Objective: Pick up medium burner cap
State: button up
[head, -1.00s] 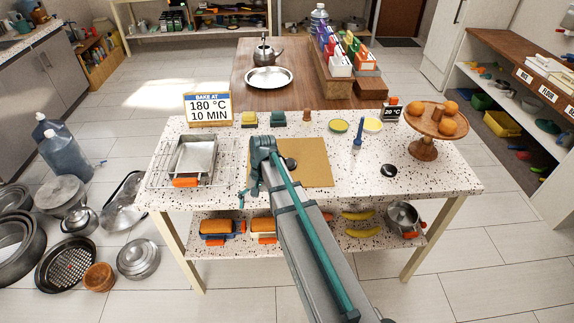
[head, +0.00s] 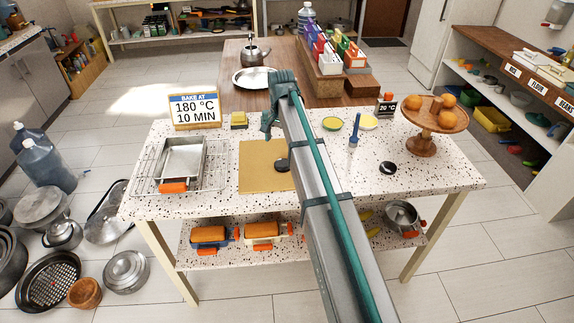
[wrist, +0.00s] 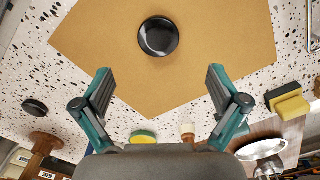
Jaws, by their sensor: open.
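A round black burner cap (head: 282,165) lies on the tan board (head: 255,172) on the speckled table, partly beside my arm in the head view. The wrist view shows this cap (wrist: 158,36) whole on the board, ahead of my fingertips. A second black cap (head: 388,168) lies on the bare table to the right; it also shows at the left of the wrist view (wrist: 34,106). I cannot tell which cap is the medium one. My gripper (wrist: 160,84) is open and empty above the table, apart from both caps; my arm mostly hides it in the head view.
A baking tin on a wire rack (head: 180,157) stands left of the board. A blue-handled brush (head: 353,133), a yellow-green bowl (head: 332,123) and a wooden stand with oranges (head: 420,143) are to the right. A yellow sponge (head: 239,119) lies behind the board.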

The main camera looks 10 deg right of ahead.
aim_at(284, 163)
notch_tip(284, 163, down, 4)
jog(key=shift+r+p, duration=0.2)
jog(key=shift+p, duration=0.15)
jog(key=shift+w+d+f+p, duration=0.15)
jog(key=shift+f+p, duration=0.45)
jog(key=shift+f, duration=0.7)
jog(key=shift+s+d+f+p, duration=0.1)
jog(key=shift+f+p, duration=0.45)
jog(key=shift+f, duration=0.75)
jog(key=c, duration=1.3)
